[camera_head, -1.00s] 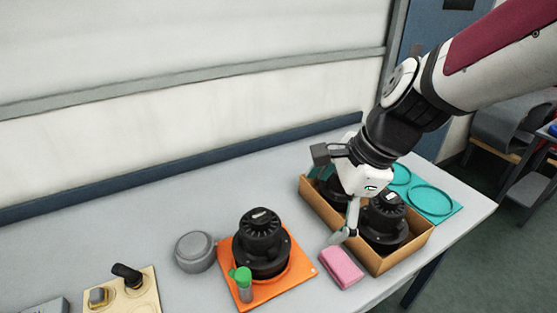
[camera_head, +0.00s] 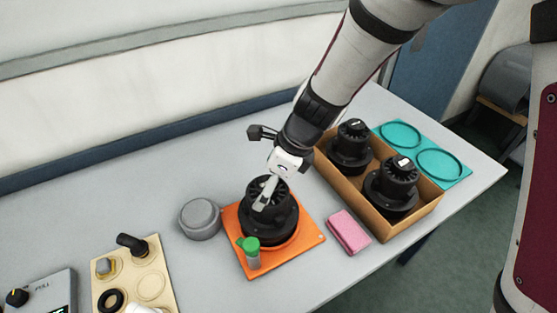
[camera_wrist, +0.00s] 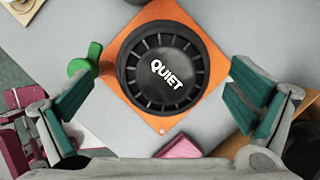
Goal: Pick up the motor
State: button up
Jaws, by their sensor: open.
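A black finned motor (camera_head: 268,213) stands upright on an orange square mat (camera_head: 306,240). In the wrist view the motor (camera_wrist: 163,72) shows from above with "QUIET" on its cap. My gripper (camera_head: 266,194) is over this motor, pointing down. In the wrist view its two teal-padded fingers (camera_wrist: 158,97) are spread wide, one on each side of the motor, with nothing between them gripped. Two similar black motors, one at the back (camera_head: 350,147) and one nearer (camera_head: 391,187), stand in a cardboard box (camera_head: 408,222) to the right.
A grey round container (camera_head: 200,219) is left of the mat. A pink sponge (camera_head: 348,232) lies right of it. A teal tray (camera_head: 457,166) and a beige board (camera_head: 137,267) lie farther off.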

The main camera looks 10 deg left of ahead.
jog(key=x, duration=0.4)
jog(key=shift+w+d+b, duration=0.2)
jog(key=shift+w+b, duration=0.1)
jog(key=shift+a+f, duration=0.3)
jog(key=shift+f, duration=0.35)
jog(key=shift+c, duration=0.6)
jog(key=shift+r, duration=0.1)
jog(key=c, duration=1.8)
